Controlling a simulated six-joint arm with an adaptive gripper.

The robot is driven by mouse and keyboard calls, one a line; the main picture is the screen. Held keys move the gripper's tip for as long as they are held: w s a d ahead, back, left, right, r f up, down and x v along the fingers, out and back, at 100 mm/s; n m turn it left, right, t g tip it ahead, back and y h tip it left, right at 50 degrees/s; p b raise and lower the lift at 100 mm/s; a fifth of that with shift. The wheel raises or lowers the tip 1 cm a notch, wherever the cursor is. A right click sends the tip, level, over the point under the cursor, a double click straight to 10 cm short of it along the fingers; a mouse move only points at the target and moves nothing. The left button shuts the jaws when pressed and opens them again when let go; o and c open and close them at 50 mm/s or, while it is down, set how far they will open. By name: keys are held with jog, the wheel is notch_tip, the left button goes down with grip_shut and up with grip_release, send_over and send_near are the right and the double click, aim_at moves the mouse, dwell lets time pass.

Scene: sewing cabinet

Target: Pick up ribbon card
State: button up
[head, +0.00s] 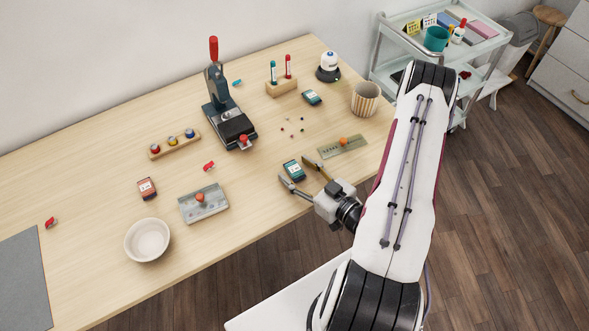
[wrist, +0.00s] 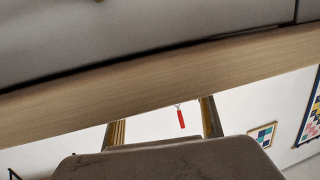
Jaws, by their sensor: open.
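A small dark teal card-like item (head: 293,172) lies on the table near its front edge in the head view; I take it for the ribbon card, but its label is too small to read. My gripper (head: 295,169) reaches in from the front right with its two fingers apart. In the head view the fingertips appear on either side of this item; I cannot tell their height above the table. In the wrist view the open fingers (wrist: 163,125) have nothing visible held between them.
A similar teal item (head: 312,97) lies farther back and a red-brown one (head: 147,189) lies left. A green plate with an orange knob (head: 343,146) is close right of the gripper. A grey metal block (head: 203,204), white bowl (head: 147,240) and press (head: 228,120) stand left.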

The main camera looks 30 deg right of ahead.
aim_at(299, 172)
dwell(0.4)
jog(key=c, duration=1.1)
jog(key=shift+o, duration=0.2)
jog(key=shift+r, duration=0.2)
jog(key=shift+r, duration=1.65)
jog(key=shift+s+d+f, duration=0.1)
jog(key=shift+s+d, duration=0.05)
jog(key=shift+s, duration=0.4)
jog(key=shift+s+d+f, duration=0.1)
jog(key=shift+s+d, duration=0.05)
jog(key=shift+s, duration=0.35)
jog(key=f+v, duration=0.2)
jog(key=v, duration=1.3)
jog(key=shift+s, duration=0.5)
jog(key=shift+d, duration=0.1)
jog(key=shift+d, duration=0.1)
